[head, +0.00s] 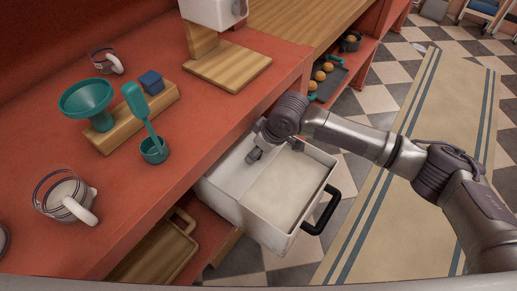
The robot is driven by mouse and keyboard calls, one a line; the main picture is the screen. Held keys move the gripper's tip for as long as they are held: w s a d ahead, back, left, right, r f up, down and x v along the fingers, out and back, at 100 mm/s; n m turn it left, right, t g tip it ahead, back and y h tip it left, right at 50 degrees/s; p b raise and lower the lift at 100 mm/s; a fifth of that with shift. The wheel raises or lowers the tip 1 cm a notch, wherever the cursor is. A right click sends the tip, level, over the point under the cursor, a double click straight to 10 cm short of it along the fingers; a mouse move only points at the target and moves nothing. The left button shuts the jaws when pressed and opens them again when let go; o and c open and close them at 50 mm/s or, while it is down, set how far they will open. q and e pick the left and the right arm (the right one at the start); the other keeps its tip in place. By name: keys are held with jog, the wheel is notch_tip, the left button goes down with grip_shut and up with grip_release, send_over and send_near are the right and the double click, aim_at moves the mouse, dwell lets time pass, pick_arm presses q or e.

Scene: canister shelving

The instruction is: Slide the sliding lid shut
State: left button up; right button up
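A white bin (248,217) with a black handle (322,213) juts out from under the red counter. Its right part is open and shows pale, powdery contents (285,190). A white flat panel, apparently the sliding lid (230,165), covers the left part of the bin, nearest the counter. My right arm comes in from the right over the bin. My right gripper (255,155) points down by the panel's edge, at the far left of the opening. Its fingers are small and partly hidden, so I cannot tell if they touch the lid. My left gripper is out of view.
The red counter (200,155) holds a teal funnel (87,99), a teal scoop (146,118) on a wooden block, and glass jugs (66,197). A wooden tray (155,253) lies on the shelf below. A striped rug (400,215) covers the open floor at right.

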jog(key=shift+c, duration=0.3)
grip_shut()
jog(key=s+d+p, duration=0.9)
jog(key=d+p, duration=0.3)
jog(key=d, duration=0.1)
jog(key=shift+s+d, duration=0.15)
jog(key=shift+s, duration=0.15)
jog(key=shift+o, duration=0.3)
grip_release()
